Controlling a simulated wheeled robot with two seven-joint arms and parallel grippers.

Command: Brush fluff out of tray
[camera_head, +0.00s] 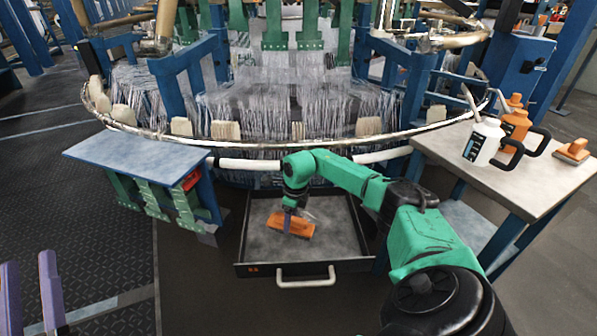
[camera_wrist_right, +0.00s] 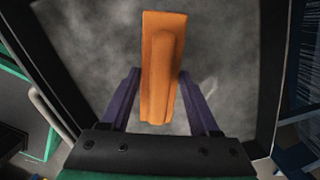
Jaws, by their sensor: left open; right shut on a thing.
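The tray (camera_head: 352,265) is a dark, pulled-out drawer with a pale front handle, low under the loom; its rim also frames the right wrist view (camera_wrist_right: 272,80). Grey, cloudy fluff (camera_wrist_right: 222,45) covers much of its floor, also seen in the head view (camera_head: 265,243). My right gripper (camera_head: 289,212) reaches down into the tray, shut on an orange brush (camera_head: 299,228). In the right wrist view the brush (camera_wrist_right: 160,60) stands between the purple fingers. Its bristles are hidden. My left gripper (camera_head: 30,285) is open and empty at the lower left, away from the tray.
The loom's ring (camera_head: 300,143) and hanging threads stand behind the tray. A small blue-grey table (camera_head: 135,157) is at left. The left floor is clear.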

